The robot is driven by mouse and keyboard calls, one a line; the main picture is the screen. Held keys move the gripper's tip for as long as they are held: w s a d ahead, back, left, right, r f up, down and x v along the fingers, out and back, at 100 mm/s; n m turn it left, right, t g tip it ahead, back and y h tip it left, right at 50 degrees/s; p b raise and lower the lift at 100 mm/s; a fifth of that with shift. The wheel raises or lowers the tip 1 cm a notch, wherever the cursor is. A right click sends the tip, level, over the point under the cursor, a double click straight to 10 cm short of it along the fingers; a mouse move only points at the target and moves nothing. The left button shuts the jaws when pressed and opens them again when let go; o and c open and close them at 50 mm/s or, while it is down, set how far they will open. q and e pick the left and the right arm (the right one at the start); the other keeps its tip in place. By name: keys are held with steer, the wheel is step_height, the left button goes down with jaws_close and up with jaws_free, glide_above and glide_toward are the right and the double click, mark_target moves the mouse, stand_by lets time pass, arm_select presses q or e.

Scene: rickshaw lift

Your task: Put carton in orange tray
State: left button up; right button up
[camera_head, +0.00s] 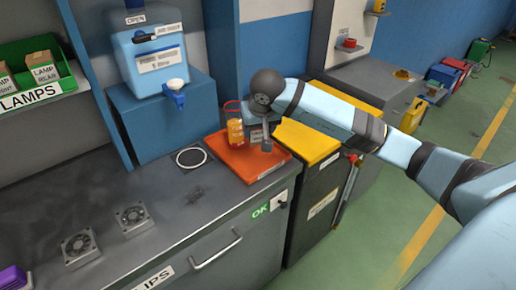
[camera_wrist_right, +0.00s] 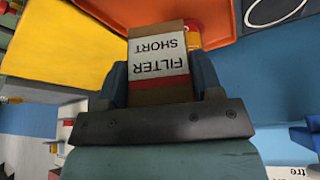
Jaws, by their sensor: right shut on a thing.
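The carton (camera_wrist_right: 160,62), brown with a white "FILTER SHORT" label, sits between the two fingers of my right gripper (camera_wrist_right: 160,85), which is shut on it. In the head view my right gripper (camera_head: 266,138) points down at the orange tray (camera_head: 243,168) from above its right part. The carton is not clearly visible there, and I cannot tell whether it touches the tray. The tray also shows at the top of the right wrist view (camera_wrist_right: 130,12). My left gripper is not in view.
An orange-filled container (camera_head: 235,131) stands at the tray's back left. A yellow-lidded bin (camera_head: 307,142) adjoins on the right. A blue water jug (camera_head: 152,50) stands behind left. A white ring (camera_head: 191,157) and two fans (camera_head: 133,219) lie on the grey worktop.

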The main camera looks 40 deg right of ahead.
step_height(320, 180, down, 7)
steer(key=shift+f, duration=0.1)
stand_by(0.3)
steer(key=shift+f, duration=0.1)
steer(key=o, duration=1)
